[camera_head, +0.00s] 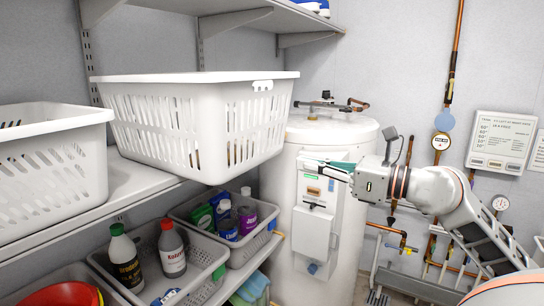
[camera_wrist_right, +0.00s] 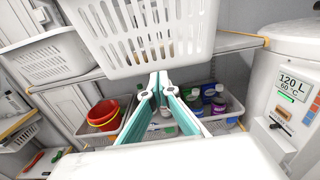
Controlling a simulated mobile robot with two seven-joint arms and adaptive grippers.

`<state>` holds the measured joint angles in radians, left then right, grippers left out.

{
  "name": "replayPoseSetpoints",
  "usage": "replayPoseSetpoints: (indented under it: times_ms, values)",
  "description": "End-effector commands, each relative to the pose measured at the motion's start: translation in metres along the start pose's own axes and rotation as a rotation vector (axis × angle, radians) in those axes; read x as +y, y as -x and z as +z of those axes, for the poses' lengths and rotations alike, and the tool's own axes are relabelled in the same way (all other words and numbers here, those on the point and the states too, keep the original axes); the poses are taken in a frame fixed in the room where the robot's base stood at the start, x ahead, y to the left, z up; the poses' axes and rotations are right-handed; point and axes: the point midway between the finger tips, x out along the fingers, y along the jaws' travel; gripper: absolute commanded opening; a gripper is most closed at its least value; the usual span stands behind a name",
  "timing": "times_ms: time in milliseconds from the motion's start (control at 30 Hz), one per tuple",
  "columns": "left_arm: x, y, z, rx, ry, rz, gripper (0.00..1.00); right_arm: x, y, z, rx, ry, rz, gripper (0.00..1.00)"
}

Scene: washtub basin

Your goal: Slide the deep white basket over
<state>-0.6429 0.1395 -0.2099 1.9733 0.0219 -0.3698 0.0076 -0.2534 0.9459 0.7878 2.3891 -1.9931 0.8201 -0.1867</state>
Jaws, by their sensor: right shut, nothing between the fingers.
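The deep white basket (camera_head: 190,120), with slotted sides and a handle hole near its right end, stands on the middle shelf. It also shows at the top of the right wrist view (camera_wrist_right: 140,30). Its front side appears to stick out past the shelf's front edge. My right gripper (camera_head: 306,166) is to the right of the basket, in front of the white boiler, with its fingers pointing left. The fingers are shut and empty, and look apart from the basket. In the right wrist view the fingertips (camera_wrist_right: 158,82) show below the basket. My left gripper is out of view.
A second white basket (camera_head: 50,160) stands to the left on the same shelf (camera_head: 130,185). Grey crates with bottles (camera_head: 172,250) sit below. The white boiler (camera_head: 330,135) stands to the right, with pipes and gauges beyond.

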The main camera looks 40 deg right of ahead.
Motion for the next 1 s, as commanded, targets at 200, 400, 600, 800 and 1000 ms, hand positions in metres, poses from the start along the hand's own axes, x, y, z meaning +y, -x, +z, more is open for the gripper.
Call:
replayPoseSetpoints:
  times_ms: [200,400,600,800,1000]
  values:
    - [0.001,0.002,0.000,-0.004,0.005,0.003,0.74,0.001,-0.031,0.002,-0.002,0.003,0.002,0.00]
    - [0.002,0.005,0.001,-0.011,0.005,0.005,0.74,0.001,-0.055,0.002,-0.002,0.001,0.002,0.00]
    - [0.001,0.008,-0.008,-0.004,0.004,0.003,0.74,0.000,-0.075,0.003,-0.003,0.001,0.001,0.00]
    - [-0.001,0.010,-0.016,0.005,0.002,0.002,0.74,0.000,-0.089,0.002,-0.003,-0.002,0.001,0.00]
    - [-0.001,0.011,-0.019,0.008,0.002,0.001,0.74,0.000,-0.094,0.000,-0.002,-0.001,0.001,0.00]
